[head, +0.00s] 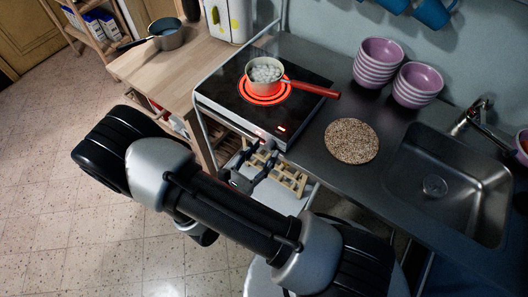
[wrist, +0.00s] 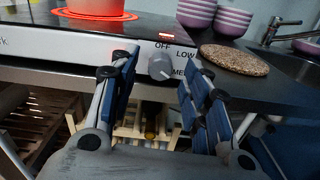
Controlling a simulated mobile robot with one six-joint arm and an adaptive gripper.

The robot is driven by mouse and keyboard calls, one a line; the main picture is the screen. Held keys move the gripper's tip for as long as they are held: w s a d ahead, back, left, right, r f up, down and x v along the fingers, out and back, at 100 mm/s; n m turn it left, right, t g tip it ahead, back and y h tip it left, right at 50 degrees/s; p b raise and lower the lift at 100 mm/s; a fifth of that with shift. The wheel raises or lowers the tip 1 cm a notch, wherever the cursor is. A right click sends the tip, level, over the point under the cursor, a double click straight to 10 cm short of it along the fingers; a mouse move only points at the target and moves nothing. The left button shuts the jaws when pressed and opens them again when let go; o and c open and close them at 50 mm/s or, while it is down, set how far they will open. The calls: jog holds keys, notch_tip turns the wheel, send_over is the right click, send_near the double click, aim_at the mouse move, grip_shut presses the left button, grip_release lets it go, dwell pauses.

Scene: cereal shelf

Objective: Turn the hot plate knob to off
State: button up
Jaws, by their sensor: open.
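The hot plate (head: 225,97) is a black-topped cooker with a pale front panel on the counter. Its ring glows red under a small pot (head: 262,76) with a red handle, holding white round things. In the wrist view the knob (wrist: 161,67) is grey and round on the front panel, with OFF, LOW and MED printed around it. A red light shows above it. The knob's pointer is too small to read surely. My gripper (wrist: 157,85) is open and empty, its fingers on either side of the knob in view, apart from it. In the head view my gripper (head: 254,174) is just in front of the panel.
A round cork mat (head: 351,141) lies on the counter right of the hot plate. Stacked purple bowls (head: 379,64) stand behind it, and a sink (head: 455,187) is at the right. A wooden rack (wrist: 128,119) sits below the panel. The pot's handle sticks out rightward.

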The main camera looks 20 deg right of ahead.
jog(key=shift+w+d, duration=0.35)
jog(key=shift+d, duration=0.1)
jog(key=shift+c, duration=0.5)
grip_shut()
